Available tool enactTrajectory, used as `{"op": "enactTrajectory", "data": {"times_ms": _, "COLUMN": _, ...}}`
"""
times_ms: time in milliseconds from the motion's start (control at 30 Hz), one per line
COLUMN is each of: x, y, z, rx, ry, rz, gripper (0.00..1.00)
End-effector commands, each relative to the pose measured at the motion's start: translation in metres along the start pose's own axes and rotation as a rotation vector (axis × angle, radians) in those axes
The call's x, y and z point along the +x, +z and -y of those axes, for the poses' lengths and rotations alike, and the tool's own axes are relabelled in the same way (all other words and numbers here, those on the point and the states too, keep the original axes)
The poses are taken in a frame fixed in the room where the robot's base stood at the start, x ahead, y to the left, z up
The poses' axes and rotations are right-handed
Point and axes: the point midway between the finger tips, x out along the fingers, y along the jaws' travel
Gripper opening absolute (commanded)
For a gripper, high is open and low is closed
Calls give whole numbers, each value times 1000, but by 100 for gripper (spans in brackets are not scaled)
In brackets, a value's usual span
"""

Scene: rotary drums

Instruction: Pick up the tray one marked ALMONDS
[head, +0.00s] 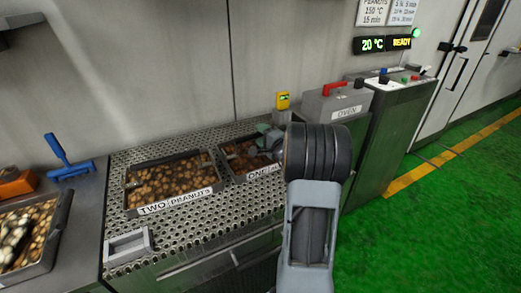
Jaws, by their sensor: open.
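A dark metal tray (225,175) of brown nuts stands on the perforated metal bench, and its front label reads "ONE" with the rest hidden behind my arm. My arm covers the tray's right side. My gripper (268,141) is partly in view at the right part of this tray, over or beside its edge. Its jaws are small here, and I cannot tell whether they touch the tray. A second tray (128,200), labelled "TWO PEANUTS", stands just left of it, full of nuts.
A small yellow device (282,101) with a green light stands behind tray one. A grey oven control box (333,103) with a red handle is at the right. An empty metal holder (128,246) sits front left. A blue tool (70,165) and another tray lie further left. Green floor is clear at right.

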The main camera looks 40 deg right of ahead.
Motion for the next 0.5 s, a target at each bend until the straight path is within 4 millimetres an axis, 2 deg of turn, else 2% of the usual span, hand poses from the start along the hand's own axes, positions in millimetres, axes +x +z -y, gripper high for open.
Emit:
{"op": "enactTrajectory", "data": {"times_ms": 100, "x": 8, "y": 0, "z": 0, "rx": 0, "ry": 1, "rz": 0, "gripper": 55}}
{"op": "enactTrajectory", "data": {"times_ms": 367, "x": 9, "y": 0, "z": 0, "rx": 1, "ry": 0, "rz": -1, "gripper": 55}}
{"op": "enactTrajectory", "data": {"times_ms": 500, "x": 9, "y": 0, "z": 0, "rx": 0, "ry": 0, "rz": -1, "gripper": 43}}
